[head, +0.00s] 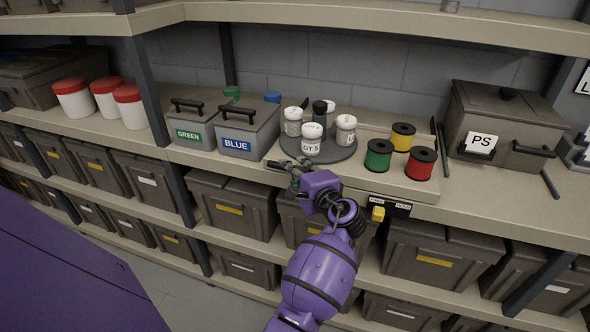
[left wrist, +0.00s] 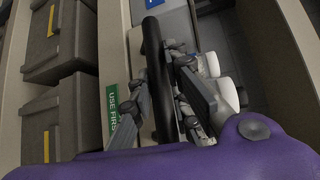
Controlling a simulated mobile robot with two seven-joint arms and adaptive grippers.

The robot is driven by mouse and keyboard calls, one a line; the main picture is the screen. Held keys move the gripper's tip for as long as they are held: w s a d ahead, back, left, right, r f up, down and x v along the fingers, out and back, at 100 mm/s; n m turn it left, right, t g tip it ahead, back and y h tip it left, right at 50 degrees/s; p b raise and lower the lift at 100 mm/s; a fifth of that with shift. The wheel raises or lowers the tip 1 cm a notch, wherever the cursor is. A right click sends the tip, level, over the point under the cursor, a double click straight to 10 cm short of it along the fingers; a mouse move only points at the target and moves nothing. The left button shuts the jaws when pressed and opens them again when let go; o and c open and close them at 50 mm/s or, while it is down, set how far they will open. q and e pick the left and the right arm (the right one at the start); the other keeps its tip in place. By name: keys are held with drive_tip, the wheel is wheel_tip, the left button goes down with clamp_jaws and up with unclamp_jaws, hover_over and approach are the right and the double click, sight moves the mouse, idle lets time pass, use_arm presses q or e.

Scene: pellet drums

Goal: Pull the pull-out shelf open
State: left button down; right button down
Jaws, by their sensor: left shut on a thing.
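The pull-out shelf (head: 352,178) is a beige board at mid height, bearing a dark round turntable and spools. Its front stands slightly out past the shelving edge. A black bar handle (head: 273,164) is at its front left, and it also shows in the left wrist view (left wrist: 151,45). My left gripper (head: 290,170) is shut on this handle, with its fingers (left wrist: 158,78) on either side of the bar. The arm partly covers the shelf's front. My right gripper is not in view.
The turntable (head: 345,153) carries several white jars. Green, yellow and red spools (head: 420,163) stand to its right. Grey GREEN and BLUE boxes (head: 248,132) stand left, a PS bin (head: 500,118) right. Dark bins (head: 234,205) fill the level below. Floor (head: 185,295) shows in front.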

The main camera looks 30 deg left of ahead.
use_arm(q)
drive_tip(key=c, duration=1.6)
unclamp_jaws()
drive_tip(key=shift+c, duration=0.2)
drive_tip(key=shift+d, duration=0.15)
drive_tip(key=v, duration=1.1)
drive_tip(key=shift+s+d, duration=0.25)
drive_tip(key=shift+d, duration=0.05)
